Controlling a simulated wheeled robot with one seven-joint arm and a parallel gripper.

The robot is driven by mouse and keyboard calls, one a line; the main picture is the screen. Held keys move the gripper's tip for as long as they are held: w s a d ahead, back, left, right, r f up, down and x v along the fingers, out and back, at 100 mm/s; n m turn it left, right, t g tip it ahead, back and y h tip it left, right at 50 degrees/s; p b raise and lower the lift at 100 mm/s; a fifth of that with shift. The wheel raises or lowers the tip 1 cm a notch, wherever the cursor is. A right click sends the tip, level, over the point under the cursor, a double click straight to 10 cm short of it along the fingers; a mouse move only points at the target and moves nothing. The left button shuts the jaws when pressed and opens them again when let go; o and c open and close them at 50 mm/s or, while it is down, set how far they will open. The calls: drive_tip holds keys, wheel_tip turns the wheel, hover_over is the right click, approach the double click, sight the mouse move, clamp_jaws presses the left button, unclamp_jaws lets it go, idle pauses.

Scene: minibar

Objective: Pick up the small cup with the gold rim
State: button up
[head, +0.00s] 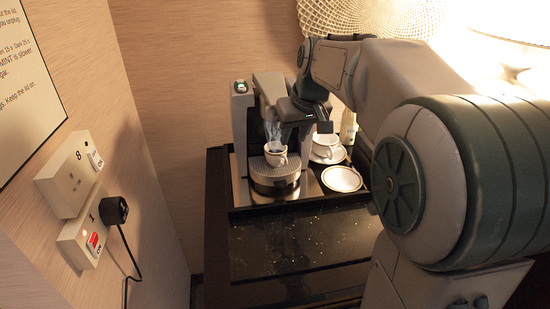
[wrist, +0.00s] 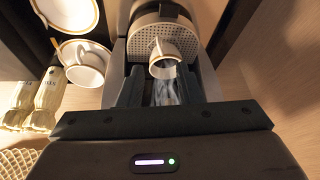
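The small white cup with the gold rim (head: 276,155) stands upright on the drip tray of the coffee machine, with steam rising above it. In the wrist view the cup (wrist: 164,60) shows just beyond the fingertips, between their lines. My gripper (wrist: 161,76) is open, its two dark fingers apart with steam visible between them. In the head view my gripper (head: 286,130) is above and close to the cup. Its fingers are hard to make out there against the machine. I cannot tell whether either finger touches the cup.
The coffee machine (head: 240,125) surrounds the cup's spot. To its right are a larger gold-rimmed cup (head: 325,145) on a saucer and an empty plate (head: 342,179). Gold-topped packets (wrist: 45,103) lie nearby. The dark counter front (head: 300,240) is clear. Wall sockets (head: 72,180) are at left.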

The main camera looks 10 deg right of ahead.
sight(286, 162)
drive_tip(key=shift+s+x, duration=0.2)
drive_tip(key=shift+x, duration=5.6)
drive_tip(key=shift+d, duration=0.15)
clamp_jaws()
